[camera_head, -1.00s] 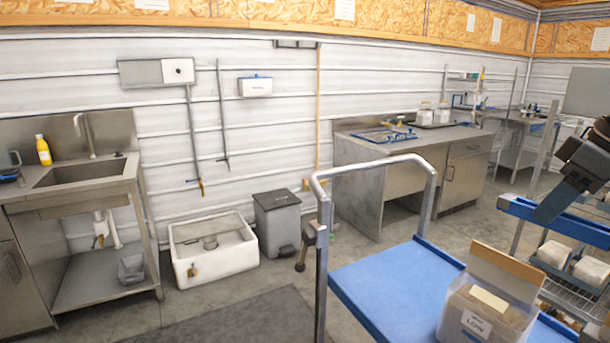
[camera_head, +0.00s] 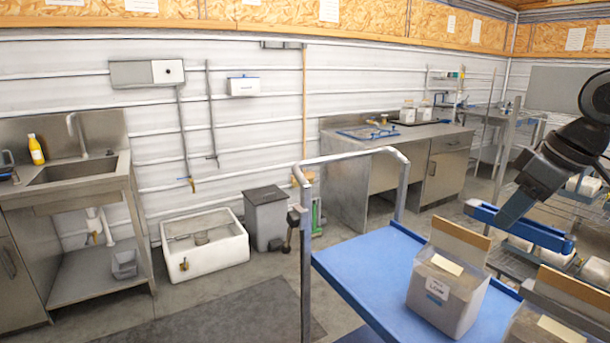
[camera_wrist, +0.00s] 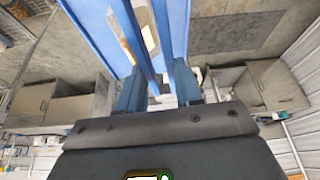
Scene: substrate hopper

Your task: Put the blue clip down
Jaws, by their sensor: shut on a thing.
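The blue clip (camera_head: 522,228) is a long, narrow blue bar in the head view, held in the air above the right side of the blue-topped trolley (camera_head: 365,280). My gripper (camera_head: 512,208) is shut on it from above. In the wrist view the clip (camera_wrist: 132,35) runs out between the fingers of my gripper (camera_wrist: 160,92) as long blue strips. The trolley top (camera_wrist: 90,25) shows behind it. The clip appears clear of the trolley and its boxes. Its full shape is partly hidden by the fingers.
A clear box labelled LOW (camera_head: 440,300) stands on the trolley, with a second box (camera_head: 550,325) at its right. The trolley's metal handle (camera_head: 350,158) rises at the far side. The trolley's left part is bare. A workbench (camera_head: 400,140) and sink (camera_head: 75,172) stand by the wall.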

